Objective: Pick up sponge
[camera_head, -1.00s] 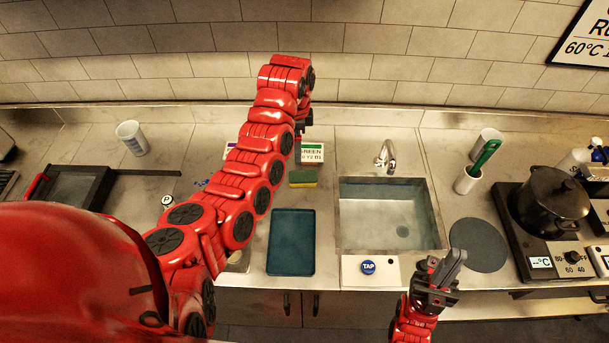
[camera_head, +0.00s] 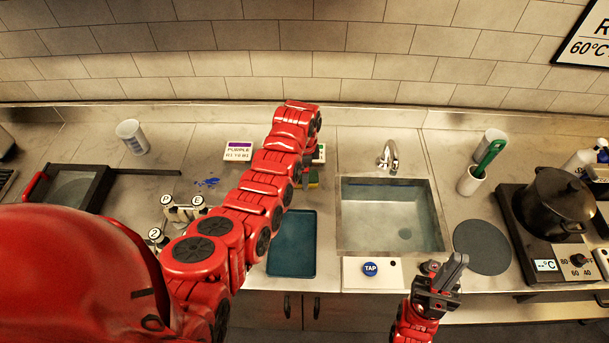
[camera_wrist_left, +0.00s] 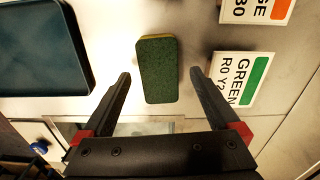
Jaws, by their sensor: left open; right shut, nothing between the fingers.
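The sponge (camera_wrist_left: 159,70) has a green top with a yellow edge and lies flat on the steel counter. In the left wrist view it sits between and beyond the open fingers of my left gripper (camera_wrist_left: 159,85), with gaps on both sides. In the head view a small part of the sponge (camera_head: 313,177) shows beside my left arm; the left gripper is mostly hidden there behind the arm. My right gripper (camera_head: 446,271) is shut and empty in front of the counter, below the sink.
A green-labelled card (camera_wrist_left: 243,80) stands close beside the sponge. A dark blue tray (camera_head: 292,244) lies nearer me on the counter. The sink (camera_head: 391,216) is to the right, and a purple-labelled card (camera_head: 238,152) is to the left.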

